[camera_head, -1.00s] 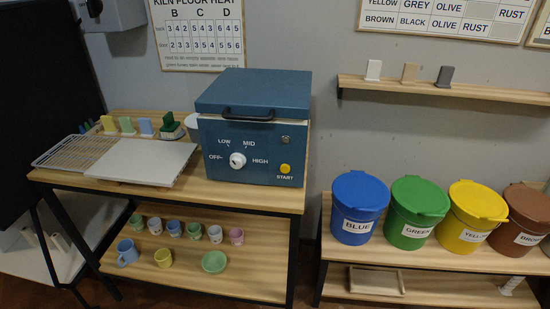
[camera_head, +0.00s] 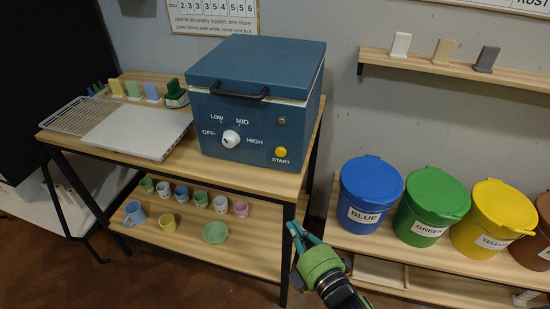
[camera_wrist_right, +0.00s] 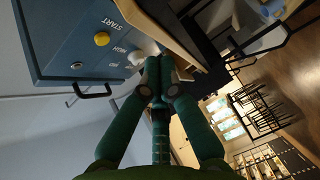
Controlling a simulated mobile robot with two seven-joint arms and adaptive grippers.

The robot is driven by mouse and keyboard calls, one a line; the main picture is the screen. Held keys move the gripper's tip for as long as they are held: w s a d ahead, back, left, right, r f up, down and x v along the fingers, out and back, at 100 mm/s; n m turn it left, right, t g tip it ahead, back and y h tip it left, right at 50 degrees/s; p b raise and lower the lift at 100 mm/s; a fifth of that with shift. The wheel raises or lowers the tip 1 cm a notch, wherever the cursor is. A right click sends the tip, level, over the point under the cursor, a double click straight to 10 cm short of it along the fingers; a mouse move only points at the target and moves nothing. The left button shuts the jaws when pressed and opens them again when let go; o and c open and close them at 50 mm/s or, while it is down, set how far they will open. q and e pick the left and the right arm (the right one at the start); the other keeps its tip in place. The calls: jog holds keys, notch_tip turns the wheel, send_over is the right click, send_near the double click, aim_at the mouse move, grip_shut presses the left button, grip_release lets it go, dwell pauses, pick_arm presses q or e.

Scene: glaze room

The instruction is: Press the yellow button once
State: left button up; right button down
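The yellow button (camera_head: 280,152) sits above the START label at the lower right of the blue kiln's front face (camera_head: 225,130). It also shows in the right wrist view (camera_wrist_right: 102,38), uncovered. My right gripper (camera_head: 298,232) is below and slightly right of the button in the head view, beside the kiln table's right front leg. It is apart from the button. In the right wrist view its fingers (camera_wrist_right: 158,68) meet at the tips with nothing visible between them. My left gripper is not in view.
A white dial (camera_head: 230,139) is left of the button, and a dark handle (camera_head: 239,92) sticks out above. The wooden table's front edge (camera_head: 250,184) lies between my gripper and the kiln. Lidded buckets, the nearest blue (camera_head: 370,185), stand on the right bench.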

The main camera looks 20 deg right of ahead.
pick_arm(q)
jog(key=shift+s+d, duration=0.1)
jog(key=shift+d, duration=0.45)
pick_arm(e)
notch_tip(320, 180, up, 8)
jog(key=n+t, duration=0.1)
jog(key=n, duration=0.1)
jog(key=shift+f+y, duration=0.15)
jog(key=shift+y, duration=0.25)
jog(key=shift+w, duration=0.15)
jog(key=p, duration=0.2)
send_near(281, 152)
jog(key=w+a+f, duration=0.1)
jog(key=w+a, duration=0.2)
jog(key=a, duration=0.2)
jog(key=w, duration=0.1)
jog(key=w+d+p, duration=0.1)
jog(key=w, duration=0.1)
jog(key=shift+d+f, duration=0.15)
jog(key=shift+d, duration=0.1)
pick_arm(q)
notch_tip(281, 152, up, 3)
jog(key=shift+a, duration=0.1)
pick_arm(e)
jog(key=shift+w+d, duration=0.2)
jog(key=shift+w, duration=0.1)
